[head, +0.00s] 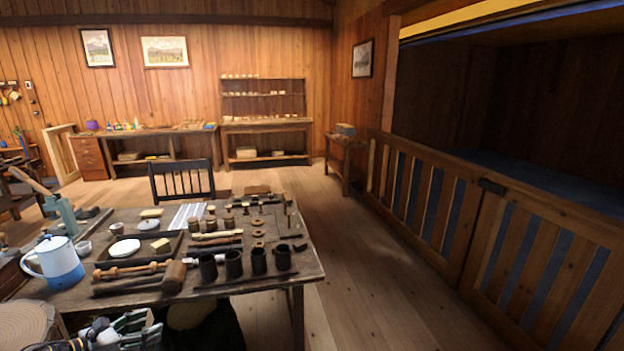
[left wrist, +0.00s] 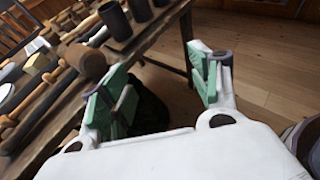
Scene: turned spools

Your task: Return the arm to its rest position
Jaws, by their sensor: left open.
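My left gripper (head: 122,327) shows at the bottom left of the head view, low in front of the near edge of the workbench (head: 315,265). Its green-padded fingers are apart in the left wrist view (left wrist: 160,85), with nothing between them. Past the fingers, that view shows the bench edge, its leg and the wooden floor. Several turned spools (head: 228,220) stand on the bench. My right gripper is in neither view.
The bench holds dark cups (head: 234,264), a wooden mallet (head: 174,276), a white and blue jug (head: 58,262) and a tray with a white plate (head: 124,248). A chair (head: 182,181) stands behind it. The floor (head: 370,290) to the right is clear up to a wooden railing (head: 540,260).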

